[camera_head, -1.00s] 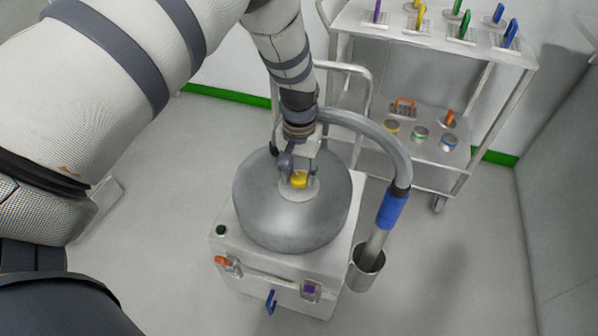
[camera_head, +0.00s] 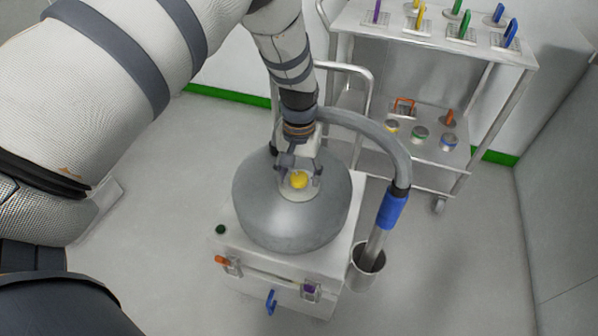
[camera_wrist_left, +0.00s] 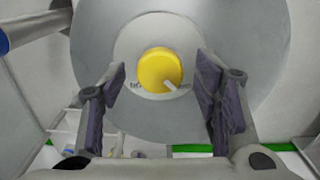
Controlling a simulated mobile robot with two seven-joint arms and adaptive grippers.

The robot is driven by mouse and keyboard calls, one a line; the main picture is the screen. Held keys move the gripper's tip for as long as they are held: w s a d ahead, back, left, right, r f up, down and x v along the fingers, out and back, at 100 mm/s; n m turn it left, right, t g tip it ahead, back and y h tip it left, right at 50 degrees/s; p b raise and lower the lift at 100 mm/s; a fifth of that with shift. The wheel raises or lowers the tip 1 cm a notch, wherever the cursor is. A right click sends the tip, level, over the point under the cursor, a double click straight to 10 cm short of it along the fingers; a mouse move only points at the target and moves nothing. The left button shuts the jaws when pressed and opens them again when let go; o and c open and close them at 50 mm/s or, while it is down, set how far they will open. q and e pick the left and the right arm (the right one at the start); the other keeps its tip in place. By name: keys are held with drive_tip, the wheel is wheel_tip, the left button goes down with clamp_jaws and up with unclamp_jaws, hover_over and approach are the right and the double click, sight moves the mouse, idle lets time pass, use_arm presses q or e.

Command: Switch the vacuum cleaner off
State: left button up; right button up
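The vacuum cleaner (camera_head: 262,205) has a grey domed lid on a white box. A yellow round knob (camera_head: 299,180) sits on a pale disc at the top of the dome. My left gripper (camera_head: 298,176) is over the knob, its fingers spread on either side of it. In the left wrist view the knob (camera_wrist_left: 159,70) lies between and just beyond the open fingers (camera_wrist_left: 163,85), with gaps at both sides. A white pointer mark on the knob faces the lower right, near small lettering that I cannot read fully. My right gripper is not in view.
A grey hose with a blue cuff (camera_head: 391,210) runs down into a metal cup (camera_head: 367,268) at the vacuum's right. A steel trolley (camera_head: 470,53) with coloured tools stands behind. The floor left of the vacuum is clear.

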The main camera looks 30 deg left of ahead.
sight(299, 177)
use_arm(q)
wheel_tip(299, 177, up, 12)
idle(0.4)
